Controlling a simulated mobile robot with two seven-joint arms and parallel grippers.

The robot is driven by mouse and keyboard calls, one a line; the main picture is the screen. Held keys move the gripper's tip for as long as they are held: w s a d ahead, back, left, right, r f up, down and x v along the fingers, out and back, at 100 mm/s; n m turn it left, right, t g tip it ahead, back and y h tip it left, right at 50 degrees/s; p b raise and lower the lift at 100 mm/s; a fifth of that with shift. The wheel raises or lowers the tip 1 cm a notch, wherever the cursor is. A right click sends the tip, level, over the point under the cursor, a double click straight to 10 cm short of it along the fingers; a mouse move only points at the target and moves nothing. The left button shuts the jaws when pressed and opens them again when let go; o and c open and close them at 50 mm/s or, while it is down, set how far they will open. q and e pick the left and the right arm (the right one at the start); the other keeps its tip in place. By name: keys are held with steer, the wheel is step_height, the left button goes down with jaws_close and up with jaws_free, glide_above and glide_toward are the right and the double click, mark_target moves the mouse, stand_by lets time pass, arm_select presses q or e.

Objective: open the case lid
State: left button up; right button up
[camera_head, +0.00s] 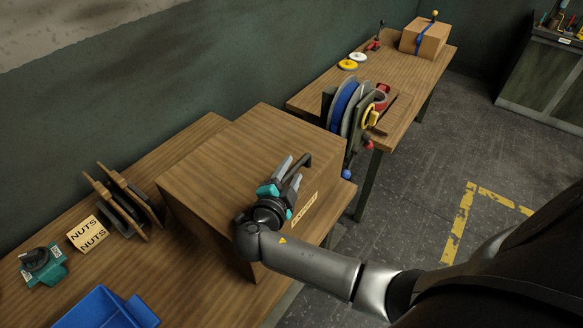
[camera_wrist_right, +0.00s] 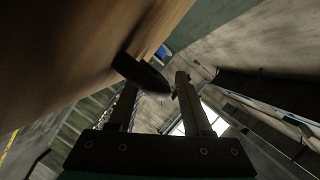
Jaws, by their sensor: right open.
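The wooden case (camera_head: 235,150) stands on the bench in the head view, its lid down flat. A dark bar handle (camera_head: 306,160) sticks out at the lid's right edge. A small label (camera_head: 304,209) is on the case's front side. My right gripper (camera_head: 294,168) is open at the handle, its fingers pointing away from me along the case edge. In the right wrist view the dark handle (camera_wrist_right: 142,73) reaches into the space between the fingertips (camera_wrist_right: 155,82); I cannot tell whether they touch it. My left gripper is not in view.

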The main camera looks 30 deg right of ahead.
steer(key=shift+w+d, duration=0.2)
steer(key=shift+c, duration=0.2)
jaws_close()
stand_by(1.2)
